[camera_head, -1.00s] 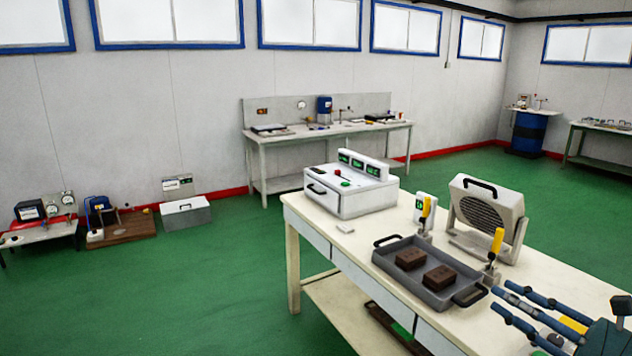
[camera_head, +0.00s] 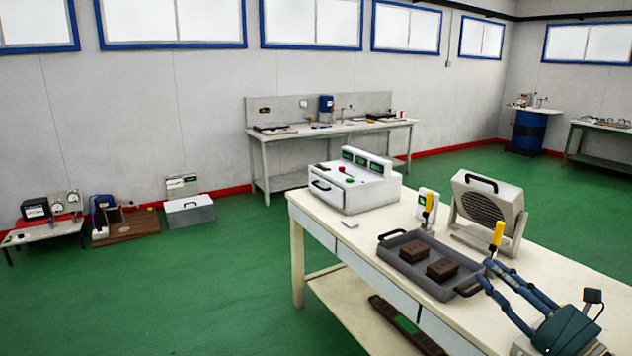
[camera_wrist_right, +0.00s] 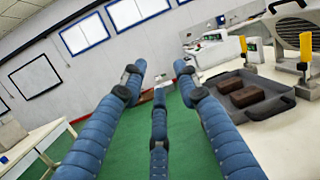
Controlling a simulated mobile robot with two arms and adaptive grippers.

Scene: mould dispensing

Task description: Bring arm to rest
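My right gripper (camera_head: 486,273), with long blue fingers, comes in from the lower right over the near end of the cream table (camera_head: 310,215). In the right wrist view its fingers (camera_wrist_right: 159,78) are spread apart with nothing between them, so it is open and empty. In the head view the fingertips overlap the near handle of the grey tray (camera_head: 402,271); I cannot tell whether they touch it. Two dark brown blocks (camera_head: 416,252) (camera_head: 442,270) lie in the tray, which also shows in the right wrist view (camera_wrist_right: 232,106). My left gripper is not in view.
A white box with green displays (camera_head: 355,195), a grey fan-like unit (camera_head: 487,212) and two yellow-handled clamps (camera_head: 429,202) (camera_head: 497,235) stand on the table. A workbench (camera_head: 330,133) stands by the far wall.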

